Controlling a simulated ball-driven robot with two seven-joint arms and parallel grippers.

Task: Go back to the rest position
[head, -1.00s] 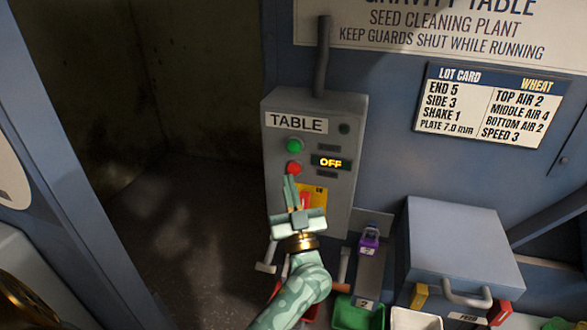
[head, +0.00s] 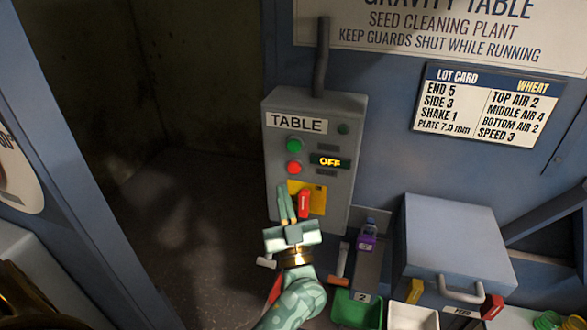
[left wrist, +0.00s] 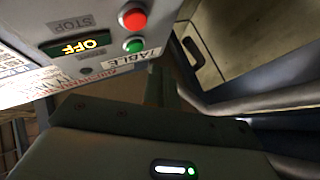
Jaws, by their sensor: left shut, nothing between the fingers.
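My left gripper (head: 287,205) is in front of the lower part of the grey TABLE control box (head: 310,105), its fingers pointing up and shut with nothing between them. The fingertips are below the red button (head: 294,168) and beside the red switch handle (head: 304,203) on its yellow plate; contact cannot be told. The display (head: 330,161) reads OFF. The green button (head: 294,145) sits above the red one. In the left wrist view the red button (left wrist: 133,18) and the OFF display (left wrist: 75,46) also show. My right gripper is not in view.
A grey lidded box (head: 458,235) with a handle stands to the right. A purple padlock-like piece (head: 367,240), a green bin (head: 357,310) and a white bin (head: 412,317) are below. A blue post (head: 75,190) stands at left, with open floor between.

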